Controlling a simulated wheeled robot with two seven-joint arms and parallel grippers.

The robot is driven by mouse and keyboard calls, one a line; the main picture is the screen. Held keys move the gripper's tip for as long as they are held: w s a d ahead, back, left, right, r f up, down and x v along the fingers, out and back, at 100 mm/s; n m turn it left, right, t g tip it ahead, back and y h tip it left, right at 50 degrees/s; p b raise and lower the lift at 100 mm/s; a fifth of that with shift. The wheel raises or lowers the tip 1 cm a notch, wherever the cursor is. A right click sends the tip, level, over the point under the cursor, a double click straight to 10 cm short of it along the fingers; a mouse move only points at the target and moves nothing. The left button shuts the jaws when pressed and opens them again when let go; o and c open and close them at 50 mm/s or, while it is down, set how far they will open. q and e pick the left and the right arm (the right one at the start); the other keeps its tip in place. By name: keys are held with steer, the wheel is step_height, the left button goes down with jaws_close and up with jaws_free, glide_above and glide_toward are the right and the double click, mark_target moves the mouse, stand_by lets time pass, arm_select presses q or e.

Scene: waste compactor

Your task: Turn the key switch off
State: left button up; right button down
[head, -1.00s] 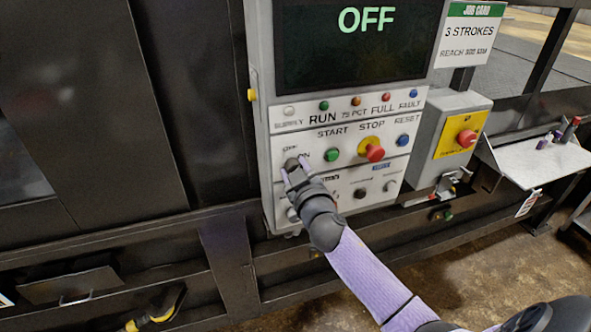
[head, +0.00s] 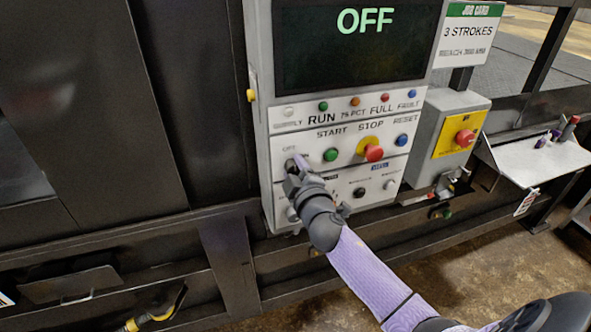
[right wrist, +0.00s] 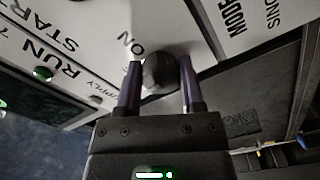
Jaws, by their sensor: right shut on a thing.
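The key switch (right wrist: 160,73) is a dark round knob on the white control panel, between the ON and SUPPLY labels in the right wrist view. My right gripper (right wrist: 160,85) has its two purple fingers on either side of the knob and is shut on it. In the head view my right gripper (head: 295,164) is at the panel's left side, below the OFF label, and mostly hides the switch. The display (head: 350,45) above reads OFF in green. My left gripper is not in view.
Beside the switch are a green start button (head: 330,154) and a red stop button (head: 373,152). A grey box with a red emergency button (head: 465,138) is to the right. A small shelf (head: 535,160) holds several small items.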

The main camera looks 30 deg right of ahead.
stand_by(0.4)
steer(key=shift+c, duration=1)
jaws_free()
steer(key=shift+s, duration=0.1)
steer(key=b+v, duration=0.1)
steer(key=v, duration=0.8)
steer(key=shift+s, duration=0.35)
